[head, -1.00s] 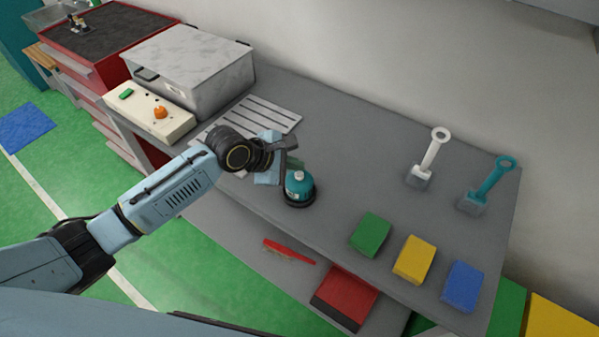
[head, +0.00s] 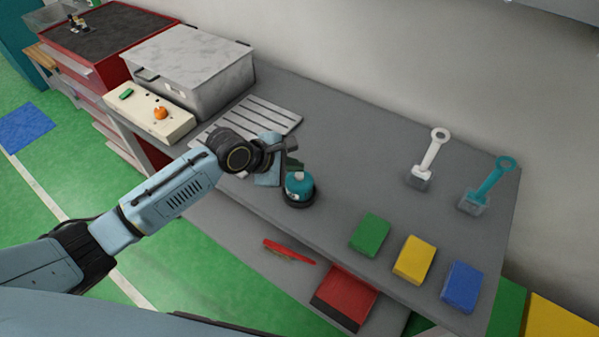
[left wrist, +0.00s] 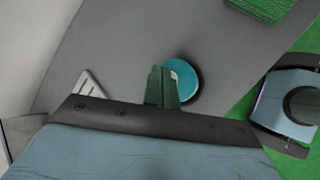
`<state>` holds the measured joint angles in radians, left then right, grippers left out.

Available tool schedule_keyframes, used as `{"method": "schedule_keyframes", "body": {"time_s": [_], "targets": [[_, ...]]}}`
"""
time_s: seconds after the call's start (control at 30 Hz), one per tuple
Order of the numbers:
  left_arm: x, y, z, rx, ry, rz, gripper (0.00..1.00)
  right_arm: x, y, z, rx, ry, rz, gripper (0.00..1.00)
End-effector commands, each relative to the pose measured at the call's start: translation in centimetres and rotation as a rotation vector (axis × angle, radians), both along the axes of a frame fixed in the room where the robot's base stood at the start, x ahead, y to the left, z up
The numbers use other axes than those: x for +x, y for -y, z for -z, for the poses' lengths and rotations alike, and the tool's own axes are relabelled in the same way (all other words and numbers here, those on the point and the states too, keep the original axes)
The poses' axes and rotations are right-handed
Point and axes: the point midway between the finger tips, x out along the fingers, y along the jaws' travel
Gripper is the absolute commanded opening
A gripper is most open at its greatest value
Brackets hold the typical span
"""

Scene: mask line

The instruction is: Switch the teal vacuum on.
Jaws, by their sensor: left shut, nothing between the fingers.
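The teal vacuum (head: 299,187) is a small round unit with a dark base, standing upright on the grey bench near its front edge. In the left wrist view the teal vacuum (left wrist: 183,78) shows from above, partly hidden by the green fingers. My left gripper (head: 291,165) is shut and empty, with its fingers at the top of the vacuum. In the left wrist view the left gripper (left wrist: 162,86) overlaps the vacuum's left part. I cannot tell whether the fingertips touch it. My right gripper is not in view.
Green (head: 370,235), yellow (head: 414,260) and blue (head: 463,287) sponges lie right along the bench (head: 340,150). White (head: 428,160) and teal (head: 487,188) scoops lie behind them. A slatted rack (head: 262,115), grey box (head: 190,65) and cream control panel (head: 148,112) are left. A red dustpan (head: 344,298) lies below.

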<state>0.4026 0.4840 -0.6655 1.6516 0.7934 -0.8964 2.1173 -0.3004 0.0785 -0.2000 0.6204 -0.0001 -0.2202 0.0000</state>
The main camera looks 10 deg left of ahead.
Motion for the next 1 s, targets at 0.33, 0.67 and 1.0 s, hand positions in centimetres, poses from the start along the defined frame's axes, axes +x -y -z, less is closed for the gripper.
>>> {"method": "schedule_keyframes", "body": {"time_s": [0.33, 0.67, 1.0], "targets": [[0.0, 0.0, 0.6, 0.0, 0.0, 0.0, 0.0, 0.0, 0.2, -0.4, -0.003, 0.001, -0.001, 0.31], [0.0, 0.0, 0.8, 0.0, -0.001, 0.001, 0.0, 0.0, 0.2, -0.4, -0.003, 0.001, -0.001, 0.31], [0.0, 0.0, 1.2, 0.0, 0.0, 0.0, 0.0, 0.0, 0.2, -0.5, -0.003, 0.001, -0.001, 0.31]]}}
